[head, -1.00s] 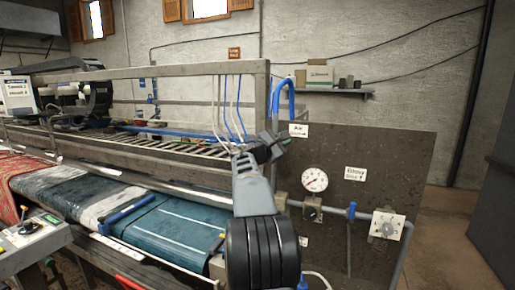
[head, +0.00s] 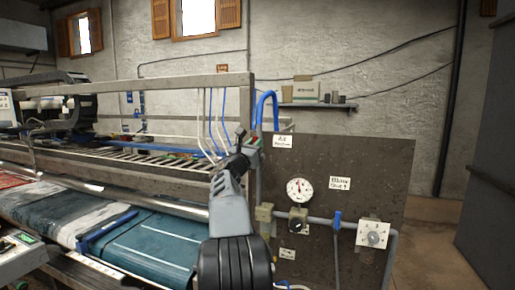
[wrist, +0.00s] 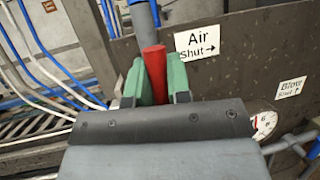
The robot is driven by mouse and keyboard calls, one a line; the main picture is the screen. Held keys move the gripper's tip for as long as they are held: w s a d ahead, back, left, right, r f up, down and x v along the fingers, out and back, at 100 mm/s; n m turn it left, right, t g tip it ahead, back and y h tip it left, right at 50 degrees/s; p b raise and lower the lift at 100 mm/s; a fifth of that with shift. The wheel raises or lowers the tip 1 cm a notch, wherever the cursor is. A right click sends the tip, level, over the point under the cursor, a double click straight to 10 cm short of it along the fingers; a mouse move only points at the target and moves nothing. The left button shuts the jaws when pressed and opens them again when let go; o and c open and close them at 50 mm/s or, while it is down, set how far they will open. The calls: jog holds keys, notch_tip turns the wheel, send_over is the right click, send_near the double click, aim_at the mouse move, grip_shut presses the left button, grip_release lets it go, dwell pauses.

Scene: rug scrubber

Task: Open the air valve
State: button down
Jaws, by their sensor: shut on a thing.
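The air valve's red handle (wrist: 155,70) stands between the green fingers of my gripper (wrist: 157,88) in the wrist view. My gripper is shut on it. A grey-blue pipe (wrist: 143,16) runs up just behind the handle. The valve's body is hidden behind my gripper. The white "Air Shut" label (wrist: 197,42), with an arrow to the right, is right of the handle. In the head view my gripper (head: 247,143) is left of the same label (head: 282,141), below the bent blue hose (head: 266,97); the handle is not clear there.
The dark panel (head: 345,165) carries a round gauge (head: 299,189), a blue valve handle (head: 337,219), a white dial box (head: 373,233) and a second label (head: 339,184). The machine's metal frame (head: 170,90) and rollers are left of my arm. Bare floor (head: 435,240) lies at right.

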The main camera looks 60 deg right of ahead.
jog(key=shift+w+f+n, duration=0.15)
jog(key=shift+n, duration=0.35)
jog(key=c, duration=1.1)
grip_release()
jog(key=shift+a, duration=0.1)
jog(key=b+v, duration=0.5)
jog(key=v, duration=0.8)
jog(key=shift+a+f, duration=0.15)
jog(key=shift+a, duration=0.2)
jog(key=b+v, duration=0.4)
jog(key=v, duration=0.5)
jog(key=shift+s+b, duration=0.3)
